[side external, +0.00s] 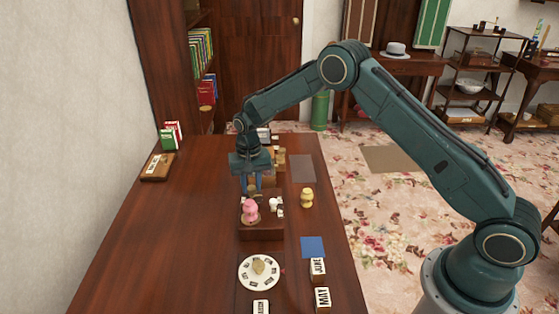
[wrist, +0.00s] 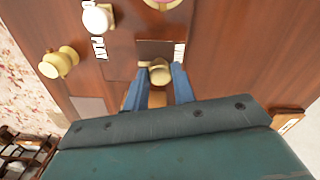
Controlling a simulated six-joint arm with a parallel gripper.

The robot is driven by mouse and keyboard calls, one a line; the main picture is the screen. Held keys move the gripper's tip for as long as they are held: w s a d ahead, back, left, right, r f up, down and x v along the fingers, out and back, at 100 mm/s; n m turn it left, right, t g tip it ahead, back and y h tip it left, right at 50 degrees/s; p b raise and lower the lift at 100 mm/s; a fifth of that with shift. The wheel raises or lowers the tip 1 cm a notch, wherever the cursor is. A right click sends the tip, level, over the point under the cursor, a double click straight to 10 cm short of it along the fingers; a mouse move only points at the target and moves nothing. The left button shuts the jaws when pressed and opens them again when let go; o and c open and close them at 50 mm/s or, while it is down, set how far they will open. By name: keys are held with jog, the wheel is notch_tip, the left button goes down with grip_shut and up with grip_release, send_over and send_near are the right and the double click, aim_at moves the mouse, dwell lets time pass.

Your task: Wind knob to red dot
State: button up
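In the wrist view a round tan-brass knob (wrist: 160,73) sits between the blue fingertips of my gripper (wrist: 161,68). The fingers stand apart on either side of it, with slim gaps and no clear grip. In the side view my gripper (side external: 252,190) points down at the back of a wooden box (side external: 262,232); the knob there is mostly hidden. A pink figure (side external: 250,210) and a white knob (side external: 275,204) are on the box. The white knob (wrist: 98,18) is beside a "PLAY" label in the wrist view. I cannot make out a red dot by the knob between my fingers.
A yellow knob-like figure (side external: 307,197) stands right of the box. In front are a white dial (side external: 245,281) with a central knob, a blue square (side external: 312,247) and month blocks (side external: 322,297). Wooden items (side external: 279,160) stand behind my gripper.

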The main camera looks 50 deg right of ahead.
jog(key=c, duration=0.3)
